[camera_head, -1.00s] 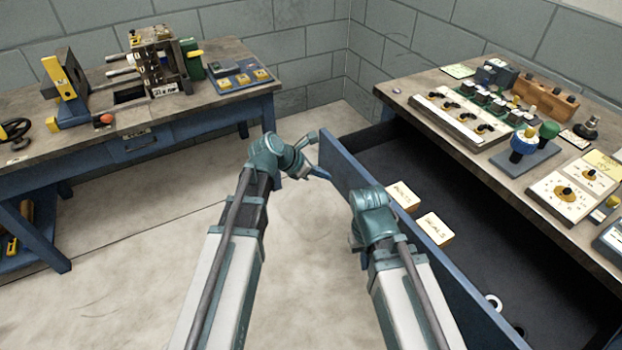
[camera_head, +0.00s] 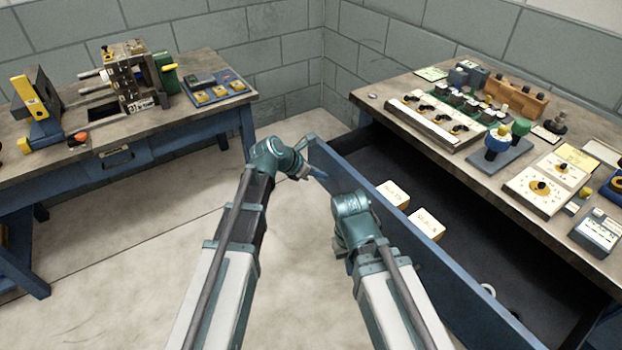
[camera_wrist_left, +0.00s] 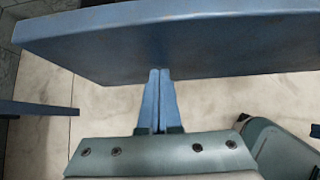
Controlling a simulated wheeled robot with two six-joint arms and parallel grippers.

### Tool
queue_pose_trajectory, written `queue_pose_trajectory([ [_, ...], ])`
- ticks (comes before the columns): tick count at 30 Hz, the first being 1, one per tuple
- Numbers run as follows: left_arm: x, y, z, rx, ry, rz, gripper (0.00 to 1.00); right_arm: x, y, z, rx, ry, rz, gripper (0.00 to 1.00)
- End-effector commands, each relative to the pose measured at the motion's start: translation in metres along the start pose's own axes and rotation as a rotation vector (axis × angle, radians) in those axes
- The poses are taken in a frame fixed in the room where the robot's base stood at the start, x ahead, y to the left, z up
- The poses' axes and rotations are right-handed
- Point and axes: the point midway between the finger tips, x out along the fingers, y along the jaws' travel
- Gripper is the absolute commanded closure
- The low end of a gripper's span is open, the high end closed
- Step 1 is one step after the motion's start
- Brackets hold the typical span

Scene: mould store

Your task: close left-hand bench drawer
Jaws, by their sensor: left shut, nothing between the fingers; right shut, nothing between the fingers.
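The blue-fronted drawer (camera_head: 400,237) under the right bench stands far open, with two pale labelled boxes (camera_head: 392,193) and (camera_head: 427,224) inside. My left gripper (camera_head: 322,176) is shut and empty at the outer face of the drawer front, near its far end. In the left wrist view its fingertips (camera_wrist_left: 158,72) meet the blue panel (camera_wrist_left: 180,45) in the picture; whether they touch cannot be told. My right arm's wrist (camera_head: 352,215) is beside the drawer front, nearer to me; its fingers are mostly hidden behind it.
The right bench top (camera_head: 465,165) carries switch panels, knobs and meters. A left bench (camera_head: 60,165) holds a mould, a yellow clamp and a control panel; its small drawer (camera_head: 115,158) looks shut. Pale floor (camera_head: 130,260) between the benches is clear.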

Motion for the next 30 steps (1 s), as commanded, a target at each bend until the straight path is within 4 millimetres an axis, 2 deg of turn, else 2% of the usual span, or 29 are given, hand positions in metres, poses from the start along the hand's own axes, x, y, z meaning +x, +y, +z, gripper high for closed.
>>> queue_pose_trajectory([
  [1, 0.012, 0.002, 0.013, 0.003, -0.002, -0.004, 1.0, 0.0, 0.0, 0.0, 0.0, 0.0, 0.0, 1.0],
  [9, 0.066, 0.002, 0.067, 0.003, -0.002, -0.004, 1.0, 0.0, 0.0, 0.0, 0.0, 0.0, 0.0, 1.0],
  [18, 0.12, 0.002, 0.121, 0.001, -0.002, -0.002, 1.0, 0.0, 0.0, 0.0, 0.0, 0.0, 0.0, 1.0],
  [24, 0.146, 0.002, 0.146, 0.001, -0.002, -0.002, 1.0, 0.0, 0.0, 0.0, 0.0, 0.0, 0.0, 1.0],
  [30, 0.161, 0.001, 0.162, 0.0, -0.002, 0.0, 1.0, 0.0, 0.0, 0.0, 0.0, 0.0, 0.0, 1.0],
])
